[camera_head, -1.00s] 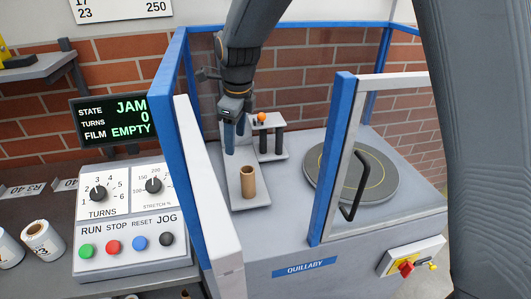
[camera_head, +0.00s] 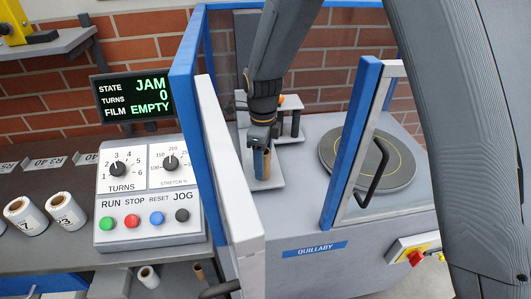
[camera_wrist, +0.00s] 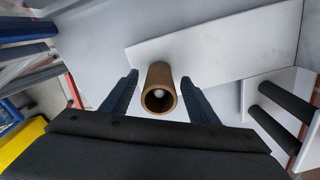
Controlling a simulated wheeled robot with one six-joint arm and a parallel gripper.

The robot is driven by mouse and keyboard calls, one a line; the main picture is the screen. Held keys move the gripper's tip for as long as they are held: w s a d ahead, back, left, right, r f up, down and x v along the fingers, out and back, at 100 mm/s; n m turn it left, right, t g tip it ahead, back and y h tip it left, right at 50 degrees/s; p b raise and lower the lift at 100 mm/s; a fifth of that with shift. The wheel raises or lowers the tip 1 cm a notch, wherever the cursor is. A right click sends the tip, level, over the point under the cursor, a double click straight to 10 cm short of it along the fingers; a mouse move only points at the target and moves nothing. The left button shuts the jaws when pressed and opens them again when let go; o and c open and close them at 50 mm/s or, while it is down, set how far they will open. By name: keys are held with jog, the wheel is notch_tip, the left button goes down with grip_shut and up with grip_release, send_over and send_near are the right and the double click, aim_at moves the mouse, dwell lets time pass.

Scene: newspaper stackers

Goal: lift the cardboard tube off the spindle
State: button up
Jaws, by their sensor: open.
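The brown cardboard tube (camera_wrist: 160,76) stands upright on a white plate (camera_wrist: 225,47) inside the machine's frame. A pale round tip, likely the spindle (camera_wrist: 159,94), shows inside the tube's open top; the rest of it is hidden. My gripper (camera_wrist: 159,80) is open, with one dark blue finger on each side of the tube and a gap on both sides in the wrist view. In the head view, the gripper (camera_head: 262,158) is at the tube, partly covering it.
White frame rails and blue posts (camera_head: 184,110) enclose the work area. Two black rollers (camera_wrist: 275,115) stand beside the plate. A round turntable (camera_head: 340,160) with a black-handled door (camera_head: 374,172) is to the right. The display (camera_head: 133,97) reads JAM, film EMPTY.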

jog(key=shift+f, duration=0.1)
jog(key=c, duration=1.1)
jog(key=shift+r+p, duration=3.85)
jog(key=shift+r, duration=1.25)
